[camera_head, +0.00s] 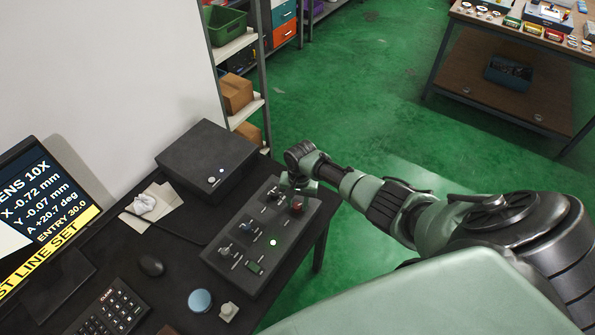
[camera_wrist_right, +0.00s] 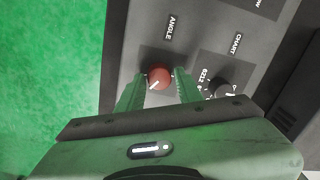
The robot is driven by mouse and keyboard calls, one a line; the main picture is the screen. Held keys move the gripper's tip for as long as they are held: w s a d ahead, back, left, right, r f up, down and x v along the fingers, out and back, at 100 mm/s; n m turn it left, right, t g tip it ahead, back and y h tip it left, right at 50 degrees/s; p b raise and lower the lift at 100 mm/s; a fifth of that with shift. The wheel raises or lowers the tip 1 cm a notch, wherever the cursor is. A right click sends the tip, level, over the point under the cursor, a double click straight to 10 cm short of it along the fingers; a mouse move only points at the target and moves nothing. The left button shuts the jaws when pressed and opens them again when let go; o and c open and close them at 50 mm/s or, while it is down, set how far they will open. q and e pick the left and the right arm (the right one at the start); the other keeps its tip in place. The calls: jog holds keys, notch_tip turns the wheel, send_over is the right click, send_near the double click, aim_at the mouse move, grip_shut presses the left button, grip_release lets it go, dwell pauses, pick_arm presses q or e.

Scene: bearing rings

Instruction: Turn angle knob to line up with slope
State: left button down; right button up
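The angle knob (camera_wrist_right: 159,77) is red with a pale pointer line and sits beside the ANGLE label in the right wrist view. The line slants down to the left. My right gripper (camera_wrist_right: 160,82) has its fingers apart, one on each side of the knob, with small gaps showing. In the head view the right gripper (camera_head: 299,186) is over the far end of the black control panel (camera_head: 222,262), and a red knob (camera_head: 297,204) shows just below it. The monitor (camera_head: 38,215) reads A +20.7 deg and ENTRY 30.0. My left gripper is not in view.
A chart knob (camera_wrist_right: 227,91) stands close to the right finger. A mouse (camera_head: 151,265), keypad (camera_head: 112,309) and blue disc (camera_head: 200,300) lie on the desk.

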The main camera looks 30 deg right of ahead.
aim_at(299, 205)
jog(key=shift+o, duration=0.5)
jog(key=shift+s+d+r, duration=0.1)
jog(key=shift+s+r, duration=0.05)
jog(key=shift+r, duration=3.75)
